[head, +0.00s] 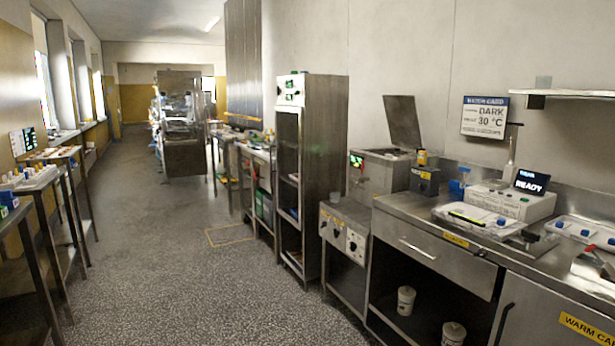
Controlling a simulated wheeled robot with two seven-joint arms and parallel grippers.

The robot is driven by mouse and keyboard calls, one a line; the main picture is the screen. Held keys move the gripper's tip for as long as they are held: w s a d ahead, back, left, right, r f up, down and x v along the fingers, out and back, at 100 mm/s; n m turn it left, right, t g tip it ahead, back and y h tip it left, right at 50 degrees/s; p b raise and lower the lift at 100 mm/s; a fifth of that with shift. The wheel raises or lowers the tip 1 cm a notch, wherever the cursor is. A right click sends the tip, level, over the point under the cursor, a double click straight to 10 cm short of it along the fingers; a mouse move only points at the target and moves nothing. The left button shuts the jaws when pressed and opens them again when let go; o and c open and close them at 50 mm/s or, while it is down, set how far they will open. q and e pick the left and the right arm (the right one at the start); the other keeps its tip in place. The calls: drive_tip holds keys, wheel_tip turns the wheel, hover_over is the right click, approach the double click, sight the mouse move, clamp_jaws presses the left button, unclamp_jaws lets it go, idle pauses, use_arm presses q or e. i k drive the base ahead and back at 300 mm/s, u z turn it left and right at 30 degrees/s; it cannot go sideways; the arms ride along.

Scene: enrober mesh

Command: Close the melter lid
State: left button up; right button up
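The melter (378,172) is a steel box with a small green display, standing against the wall right of the tall cabinet. Its lid (402,122) is a grey metal panel standing raised, tilted back toward the wall above the box. The top opening is partly visible under the lid. Neither of my grippers shows in the head view, and the melter is some distance ahead to the right.
A steel counter (405,208) with a drawer runs along the right, carrying a device reading READY (510,202). A tall steel cabinet (322,150) stands left of the melter. Benches (40,190) line the left wall. The speckled floor (190,290) between is clear.

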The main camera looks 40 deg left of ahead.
sight(401, 113)
drive_tip(key=u, duration=0.65)
drive_tip(key=i, duration=0.85)
drive_tip(key=u, duration=0.55)
drive_tip(key=i, duration=1.3)
drive_tip(key=z, duration=0.3)
drive_tip(key=k, duration=1.3)
drive_tip(key=u, duration=1.2)
drive_tip(key=i, duration=1.6)
drive_tip(key=u, duration=0.55)
drive_tip(key=i, duration=1.85)
drive_tip(key=z, duration=1.75)
drive_tip(key=i, duration=0.65)
drive_tip(key=z, duration=0.55)
